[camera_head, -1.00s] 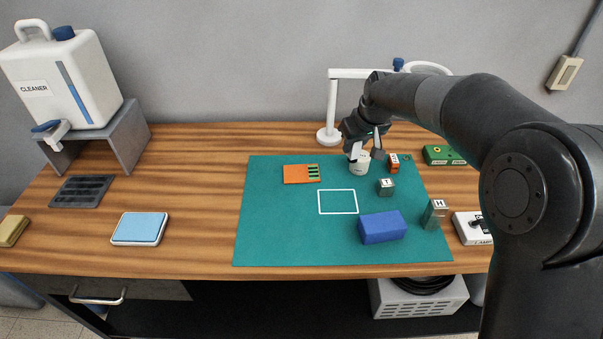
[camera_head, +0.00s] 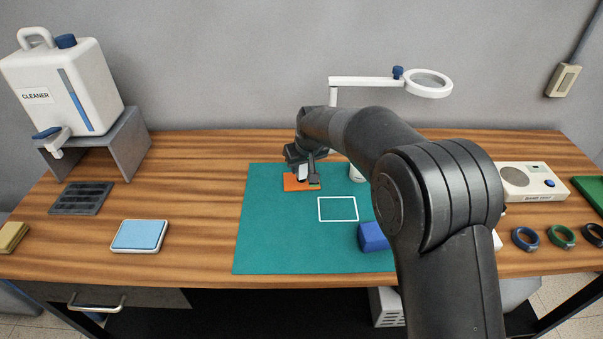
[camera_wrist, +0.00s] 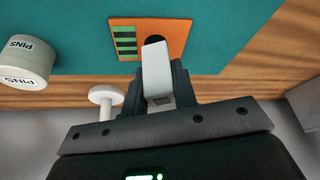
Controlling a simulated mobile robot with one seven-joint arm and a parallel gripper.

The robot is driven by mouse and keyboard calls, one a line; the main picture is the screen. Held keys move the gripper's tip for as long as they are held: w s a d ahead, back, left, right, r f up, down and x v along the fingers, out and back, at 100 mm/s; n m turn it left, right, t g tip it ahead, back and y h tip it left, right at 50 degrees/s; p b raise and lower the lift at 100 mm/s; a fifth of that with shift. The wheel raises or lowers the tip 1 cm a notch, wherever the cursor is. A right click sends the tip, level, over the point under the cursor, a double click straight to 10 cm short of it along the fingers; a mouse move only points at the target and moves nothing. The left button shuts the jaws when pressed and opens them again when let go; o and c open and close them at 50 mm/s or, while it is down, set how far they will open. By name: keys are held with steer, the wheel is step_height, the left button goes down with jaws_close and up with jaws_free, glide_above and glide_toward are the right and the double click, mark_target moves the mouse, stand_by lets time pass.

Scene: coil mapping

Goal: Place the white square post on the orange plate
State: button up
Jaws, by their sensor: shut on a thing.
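The orange plate (camera_head: 291,185) lies on the back left part of the green mat. In the wrist view the orange plate (camera_wrist: 187,52) shows green stripes and a dark round area. My gripper (camera_head: 307,174) is over the plate and partly covers it. It is shut on the white square post, whose pale end (camera_wrist: 155,58) sticks out between the fingers (camera_wrist: 158,80). The post overlaps the dark area in the wrist view. Whether the post touches the plate cannot be told.
The green mat (camera_head: 276,238) has a white outlined square and a blue block (camera_head: 371,237). A white PINS container (camera_wrist: 28,62) stands beside the plate. A lamp base (camera_wrist: 106,95) is behind it. My arm hides the mat's right part.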

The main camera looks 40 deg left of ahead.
mark_target(301, 174)
steer(key=shift+f, duration=1.45)
steer(key=shift+f, duration=0.1)
steer(key=o, duration=1)
steer(key=v, duration=1.2)
